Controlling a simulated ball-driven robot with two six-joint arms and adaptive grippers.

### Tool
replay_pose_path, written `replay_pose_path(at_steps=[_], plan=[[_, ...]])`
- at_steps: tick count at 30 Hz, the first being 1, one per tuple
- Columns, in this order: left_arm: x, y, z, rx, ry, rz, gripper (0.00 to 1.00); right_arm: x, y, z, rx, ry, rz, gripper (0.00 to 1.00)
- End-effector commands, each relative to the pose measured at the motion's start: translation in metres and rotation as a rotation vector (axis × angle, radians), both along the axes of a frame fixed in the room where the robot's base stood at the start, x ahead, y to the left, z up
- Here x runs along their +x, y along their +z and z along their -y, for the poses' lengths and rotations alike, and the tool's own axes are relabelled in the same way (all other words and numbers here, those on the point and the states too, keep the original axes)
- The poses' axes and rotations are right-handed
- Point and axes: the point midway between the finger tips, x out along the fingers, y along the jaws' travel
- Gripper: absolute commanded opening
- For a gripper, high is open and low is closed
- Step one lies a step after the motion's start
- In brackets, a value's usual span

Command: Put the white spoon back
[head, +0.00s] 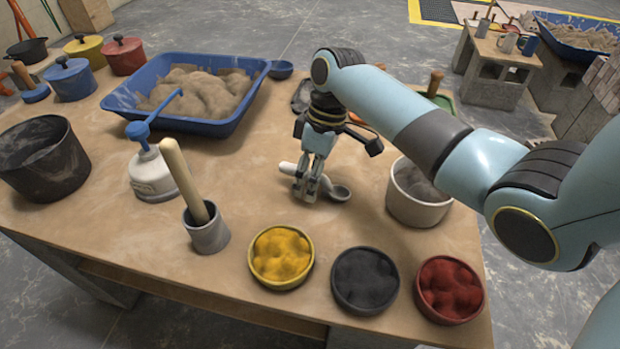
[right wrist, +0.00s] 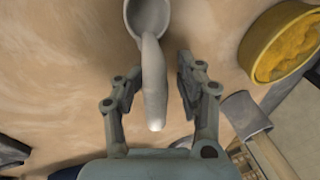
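The white spoon lies on the tabletop. In the head view its pale handle end (head: 288,168) shows left of my right gripper (head: 306,192) and its bowl (head: 341,193) shows right of it; the middle is hidden behind the fingers. In the right wrist view the spoon's handle (right wrist: 154,88) points down between the two fingers of my right gripper (right wrist: 157,82), with its bowl at the top edge. The fingers are open, with a gap on both sides of the handle. My left gripper is in neither view.
Yellow (head: 281,257), black (head: 365,280) and red (head: 449,289) powder bowls stand along the front. A grey mortar with pestle (head: 207,235) is left, a grey tub (head: 416,200) right. A blue tray of sand (head: 237,124) is behind. Bare tabletop surrounds the spoon.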

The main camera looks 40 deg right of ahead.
Motion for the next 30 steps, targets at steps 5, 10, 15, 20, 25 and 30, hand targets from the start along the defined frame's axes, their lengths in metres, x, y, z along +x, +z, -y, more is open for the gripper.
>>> replay_pose_path(at_steps=[5,10,15,20,25,30], plan=[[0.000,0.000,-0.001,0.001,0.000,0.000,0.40,0.000,0.000,0.000,0.000,0.000,0.000,0.36],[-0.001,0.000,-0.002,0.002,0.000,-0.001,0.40,0.001,0.008,0.003,-0.001,-0.001,0.003,0.36],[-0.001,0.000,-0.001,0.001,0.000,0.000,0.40,0.002,0.034,0.010,-0.002,0.000,0.004,0.36],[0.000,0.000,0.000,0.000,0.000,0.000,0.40,0.003,0.058,0.017,-0.002,0.000,0.004,0.36],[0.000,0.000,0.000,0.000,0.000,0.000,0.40,0.003,0.073,0.021,-0.001,0.000,0.001,0.36],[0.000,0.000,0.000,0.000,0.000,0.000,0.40,0.003,0.077,0.022,0.000,0.000,0.000,0.36]])
